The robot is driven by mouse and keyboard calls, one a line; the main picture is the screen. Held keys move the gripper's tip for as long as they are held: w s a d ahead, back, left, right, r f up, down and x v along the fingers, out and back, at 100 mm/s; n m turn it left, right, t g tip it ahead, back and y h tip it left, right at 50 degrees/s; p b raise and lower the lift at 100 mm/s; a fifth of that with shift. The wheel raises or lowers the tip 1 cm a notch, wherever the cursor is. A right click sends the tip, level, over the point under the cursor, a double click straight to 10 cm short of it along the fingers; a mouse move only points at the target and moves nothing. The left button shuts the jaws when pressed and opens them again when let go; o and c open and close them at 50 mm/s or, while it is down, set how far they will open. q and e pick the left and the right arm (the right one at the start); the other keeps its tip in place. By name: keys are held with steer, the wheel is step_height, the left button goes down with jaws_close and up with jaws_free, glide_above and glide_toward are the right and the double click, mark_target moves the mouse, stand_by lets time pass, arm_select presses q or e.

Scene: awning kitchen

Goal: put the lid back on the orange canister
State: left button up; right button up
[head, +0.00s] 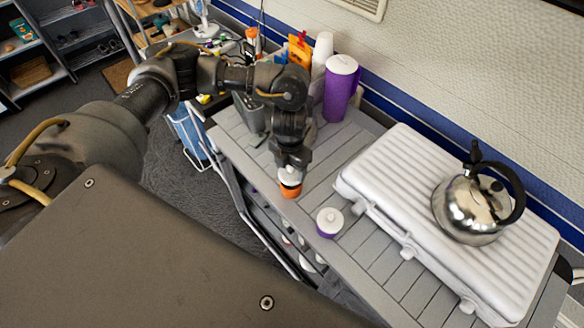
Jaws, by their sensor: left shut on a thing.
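The orange canister (290,191) stands on the grey slatted counter, near its front edge. A white lid (291,177) is at the top of it, directly under my left gripper (290,168). My left gripper points down and is shut on the lid. The gripper hides much of the lid, and I cannot tell whether the lid is seated or just above the rim. My right gripper is not in view.
A tall purple canister (339,92) stands behind. A white ribbed slab (400,185) carrying a steel kettle (470,208) fills the right. Bare counter (325,168) lies between.

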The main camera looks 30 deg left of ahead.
mark_target(291, 173)
arm_select(q)
steer(key=shift+f+b, duration=1.35)
steer(key=shift+f, duration=0.55)
steer(key=shift+w, duration=0.1)
steer(key=shift+f, duration=0.15)
stand_by(1.0)
steer(key=o, duration=1.1)
steer(key=shift+o, duration=0.3)
